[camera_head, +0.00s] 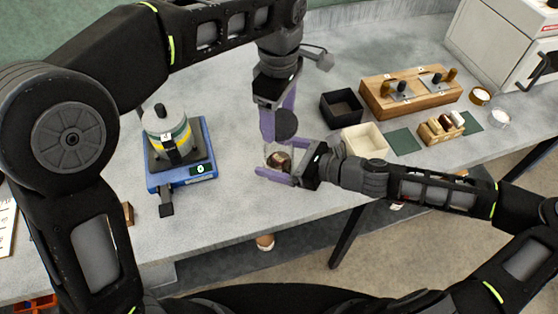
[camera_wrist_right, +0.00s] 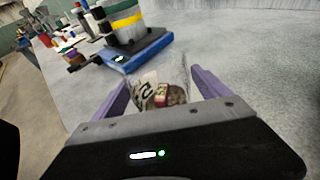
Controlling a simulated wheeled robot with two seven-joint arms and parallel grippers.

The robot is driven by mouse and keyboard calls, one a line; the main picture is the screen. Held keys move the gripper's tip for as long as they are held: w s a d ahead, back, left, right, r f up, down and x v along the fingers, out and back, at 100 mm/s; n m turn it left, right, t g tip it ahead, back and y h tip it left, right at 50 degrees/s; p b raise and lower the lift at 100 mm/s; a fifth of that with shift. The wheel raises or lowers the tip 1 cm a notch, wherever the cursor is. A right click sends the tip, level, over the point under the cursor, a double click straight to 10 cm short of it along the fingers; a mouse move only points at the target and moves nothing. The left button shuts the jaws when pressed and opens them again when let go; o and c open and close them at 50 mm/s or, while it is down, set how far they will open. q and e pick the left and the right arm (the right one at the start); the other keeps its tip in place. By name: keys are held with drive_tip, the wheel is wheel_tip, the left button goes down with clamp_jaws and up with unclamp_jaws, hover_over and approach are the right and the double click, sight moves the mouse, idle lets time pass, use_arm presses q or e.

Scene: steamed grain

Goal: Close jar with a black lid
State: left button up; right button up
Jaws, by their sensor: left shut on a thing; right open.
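The jar (camera_head: 279,158) is clear, with brown and reddish contents, and stands on the grey table. In the right wrist view the jar (camera_wrist_right: 164,95) shows a pale label with dark marks. The round black lid (camera_head: 286,124) is held by my left gripper (camera_head: 280,118), which points down and is shut on it. The lid is above the jar and apart from it, as far as I can tell. My right gripper (camera_head: 283,160) is open, with its purple fingers on either side of the jar; it also shows in the right wrist view (camera_wrist_right: 165,88). Finger contact with the jar is unclear.
A blue scale (camera_head: 181,176) with a metal canister (camera_head: 165,128) stands to the left. To the right are a black tray (camera_head: 342,107), a cream tray (camera_head: 365,143), a wooden tool block (camera_head: 410,92) and a white machine (camera_head: 500,40). The table's front edge is close to the jar.

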drive_tip(key=shift+x, duration=1.15)
drive_tip(key=shift+c, duration=0.4)
clamp_jaws()
